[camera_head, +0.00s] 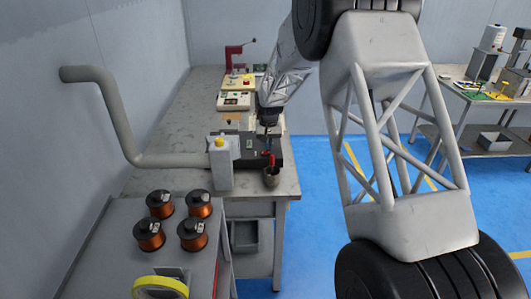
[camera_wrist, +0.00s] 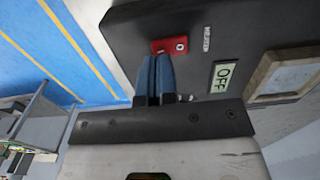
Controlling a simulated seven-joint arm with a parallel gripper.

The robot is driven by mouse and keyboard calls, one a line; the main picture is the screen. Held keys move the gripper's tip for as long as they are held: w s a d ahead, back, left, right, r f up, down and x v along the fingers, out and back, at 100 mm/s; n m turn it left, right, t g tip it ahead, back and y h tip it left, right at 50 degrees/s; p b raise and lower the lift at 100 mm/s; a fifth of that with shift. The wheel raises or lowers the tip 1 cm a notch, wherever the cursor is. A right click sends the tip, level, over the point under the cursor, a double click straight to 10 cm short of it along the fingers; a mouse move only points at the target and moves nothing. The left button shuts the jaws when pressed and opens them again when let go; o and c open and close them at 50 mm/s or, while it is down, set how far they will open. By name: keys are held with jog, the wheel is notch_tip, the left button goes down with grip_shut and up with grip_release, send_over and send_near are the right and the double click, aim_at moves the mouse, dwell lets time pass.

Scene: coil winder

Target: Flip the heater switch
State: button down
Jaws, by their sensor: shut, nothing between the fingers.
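The heater switch is a red rocker (camera_wrist: 176,45) with white marks, set in a dark panel (camera_wrist: 225,18) in the wrist view. My gripper (camera_wrist: 157,60) is shut, its two blue fingers together and empty. The fingertips overlap the lower left part of the red rocker in the wrist view; I cannot tell whether they touch it. An "OFF" label (camera_wrist: 224,76) is on the panel to the right of the switch. In the head view the dark machine (camera_head: 232,150) stands on the grey bench, with a small red part (camera_head: 268,158) at its front right.
Several copper coils (camera_head: 192,233) and a yellow tape roll (camera_head: 160,287) sit on the nearer surface. A grey pipe (camera_head: 120,115) runs along the left wall.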

aim_at(268, 152)
jog(key=shift+f, duration=1)
dwell(0.8)
jog(key=shift+r, duration=3.5)
